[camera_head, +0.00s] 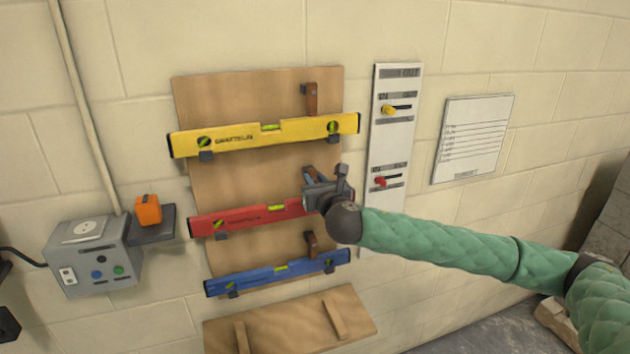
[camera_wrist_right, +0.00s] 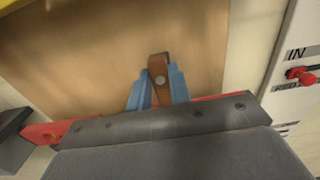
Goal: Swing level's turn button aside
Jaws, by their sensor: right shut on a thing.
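Three levels sit on brackets on a wooden board: a yellow level (camera_head: 285,131), a red level (camera_head: 245,217) and a blue level (camera_head: 265,277). Brown turn buttons stand above the yellow level (camera_head: 311,99) and at the blue level (camera_head: 311,243). My right gripper (camera_head: 312,176) is at the right half of the red level and hides part of it. In the right wrist view its blue fingers are shut on the red level's brown turn button (camera_wrist_right: 158,80), one finger on each side. The button points roughly upright in that view. I do not see my left gripper clearly.
A white panel (camera_head: 395,140) with a yellow and a red slider hangs right of the board, close behind my right arm. A paper sheet (camera_head: 473,138) hangs further right. A grey box (camera_head: 92,260) and a shelf with an orange block (camera_head: 148,209) are at left.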

